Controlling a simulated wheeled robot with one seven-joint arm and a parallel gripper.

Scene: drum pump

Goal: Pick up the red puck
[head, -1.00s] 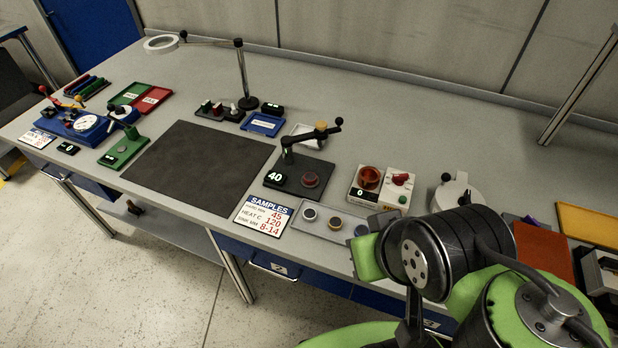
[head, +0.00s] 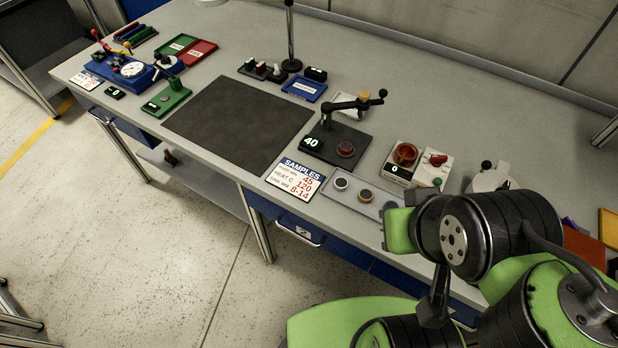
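A round red puck (head: 345,149) lies on the black base of a small lever press (head: 330,136), whose display reads 40. The press's dark arm with a yellow-orange cap reaches over the base from its post, with its end to the upper right of the puck. My arm fills the lower right of the head view, to the right of and nearer than the press. I cannot make out my gripper's fingertips, so whether it is open or shut does not show. Nothing seems to touch the puck.
A grey tray (head: 352,203) with several round samples sits in front of the press. A white heater box (head: 398,176) with an orange cup stands right of it. A SAMPLES card (head: 292,178) and a dark mat (head: 238,121) lie left. A blue tray (head: 304,89) is behind.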

